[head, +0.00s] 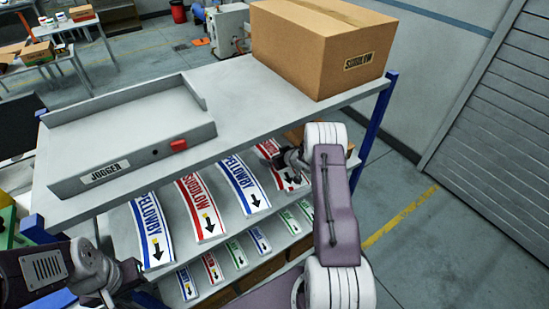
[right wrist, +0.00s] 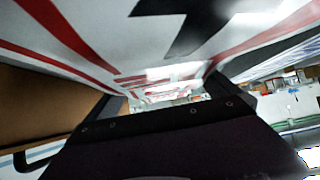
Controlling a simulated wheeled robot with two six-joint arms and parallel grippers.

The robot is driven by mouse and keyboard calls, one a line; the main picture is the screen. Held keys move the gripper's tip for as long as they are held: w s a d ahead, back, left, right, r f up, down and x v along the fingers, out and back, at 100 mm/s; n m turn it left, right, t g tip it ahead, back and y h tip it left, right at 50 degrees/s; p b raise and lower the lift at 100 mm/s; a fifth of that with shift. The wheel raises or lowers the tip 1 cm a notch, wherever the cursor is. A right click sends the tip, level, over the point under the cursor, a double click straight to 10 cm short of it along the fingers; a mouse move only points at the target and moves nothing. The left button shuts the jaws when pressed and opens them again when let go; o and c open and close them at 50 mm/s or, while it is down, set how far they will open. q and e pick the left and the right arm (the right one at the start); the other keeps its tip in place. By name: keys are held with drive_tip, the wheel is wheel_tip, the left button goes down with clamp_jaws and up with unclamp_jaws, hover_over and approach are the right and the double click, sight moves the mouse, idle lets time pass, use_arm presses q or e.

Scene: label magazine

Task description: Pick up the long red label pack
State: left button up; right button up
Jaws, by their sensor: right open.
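Two long red label packs lie on the upper sloped shelf under the bench top. One red pack (head: 203,212) lies between two blue packs. The other red pack (head: 268,150) is at the right end, partly hidden by my right gripper (head: 287,160). My right gripper is open at this right-hand pack. In the right wrist view a white pack surface with red stripes and a black arrow (right wrist: 190,25) fills the top, very close to the jaws. I cannot tell whether they touch it. My left gripper (head: 132,275) is at the lower left, away from the red packs; its jaws are unclear.
Long blue packs (head: 152,232) and (head: 243,187) lie beside the red ones. Small packs (head: 236,254) fill a lower shelf. Above is the bench top (head: 232,98) with the jogger tray (head: 105,172) and a cardboard box (head: 320,45). A blue post (head: 378,118) stands at the right.

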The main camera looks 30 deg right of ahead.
drive_tip(key=shift+w+f, duration=0.2)
drive_tip(key=shift+s, duration=0.1)
drive_tip(key=shift+c, duration=0.3)
drive_tip(key=shift+r, duration=0.1)
drive_tip(key=c, duration=1.8)
drive_tip(key=shift+r, duration=0.15)
wheel_tip(320, 180, up, 4)
drive_tip(key=shift+d+r+b, duration=0.1)
drive_tip(key=shift+d+b, duration=0.05)
drive_tip(key=shift+b, duration=0.15)
drive_tip(key=s+d+r, duration=0.1)
drive_tip(key=s+r, duration=0.1)
drive_tip(key=s, duration=0.1)
drive_tip(key=s+d+r, duration=0.2)
drive_tip(key=s, duration=0.1)
drive_tip(key=s+d+r, duration=0.2)
drive_tip(key=s, duration=0.2)
drive_tip(key=shift+s+d+r, duration=0.1)
drive_tip(key=shift+d+r, duration=0.05)
drive_tip(key=shift+r, duration=0.15)
